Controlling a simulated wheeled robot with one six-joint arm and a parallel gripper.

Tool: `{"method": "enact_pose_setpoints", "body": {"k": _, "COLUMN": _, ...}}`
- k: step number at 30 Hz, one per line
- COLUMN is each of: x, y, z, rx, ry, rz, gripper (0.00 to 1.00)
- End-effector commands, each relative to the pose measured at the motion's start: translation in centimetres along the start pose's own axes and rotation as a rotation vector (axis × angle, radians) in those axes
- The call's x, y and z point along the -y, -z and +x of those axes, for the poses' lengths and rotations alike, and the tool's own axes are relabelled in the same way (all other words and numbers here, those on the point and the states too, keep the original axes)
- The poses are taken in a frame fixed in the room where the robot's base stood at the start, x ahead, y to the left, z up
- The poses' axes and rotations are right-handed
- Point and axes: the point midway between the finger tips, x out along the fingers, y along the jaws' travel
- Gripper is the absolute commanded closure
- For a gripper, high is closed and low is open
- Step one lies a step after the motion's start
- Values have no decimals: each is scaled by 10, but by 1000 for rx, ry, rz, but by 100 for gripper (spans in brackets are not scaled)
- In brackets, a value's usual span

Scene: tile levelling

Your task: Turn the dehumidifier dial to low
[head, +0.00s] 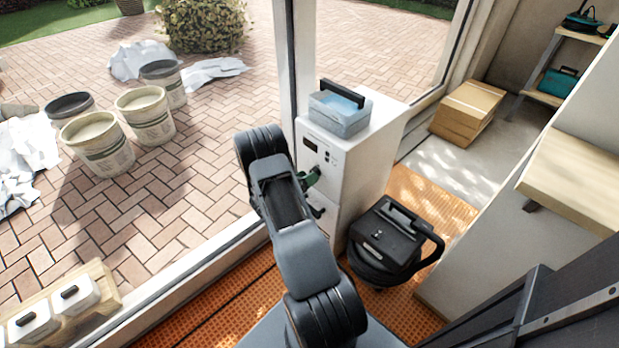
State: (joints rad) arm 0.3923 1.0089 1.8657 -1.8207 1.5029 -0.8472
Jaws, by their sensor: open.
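The dehumidifier (361,172) is a white upright cabinet beside the glass door frame. Its front panel has a small dark display (310,144) and a few small controls (328,156). A light blue box with a dark handle (340,110) sits on its top. My gripper (312,178) is at the front panel, below the display, open, with green showing at its end. The dial is not clearly visible; the gripper and arm cover part of the panel. I cannot tell whether the fingers touch the dial or where it points.
A black vacuum-like machine (388,240) stands on the orange matting right of the dehumidifier. Cardboard boxes (468,112) lie behind. A wooden shelf (575,180) juts in at right. Buckets (146,116) stand on the brick paving outside, beyond the glass.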

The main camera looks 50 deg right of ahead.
Motion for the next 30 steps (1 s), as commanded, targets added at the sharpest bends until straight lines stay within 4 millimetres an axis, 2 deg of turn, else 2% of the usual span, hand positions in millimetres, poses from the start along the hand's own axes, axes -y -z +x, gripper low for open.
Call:
{"method": "enact_pose_setpoints", "body": {"k": 6, "x": 0, "y": 0, "z": 16, "rx": 1, "ry": 1, "rz": 0, "gripper": 34}}
{"method": "enact_pose_setpoints", "body": {"k": 17, "x": 0, "y": 0, "z": 19, "rx": 0, "ry": 0, "rz": 0, "gripper": 34}}
{"method": "enact_pose_setpoints", "body": {"k": 30, "x": 0, "y": 0, "z": 19, "rx": 0, "ry": 0, "rz": 0, "gripper": 75}}
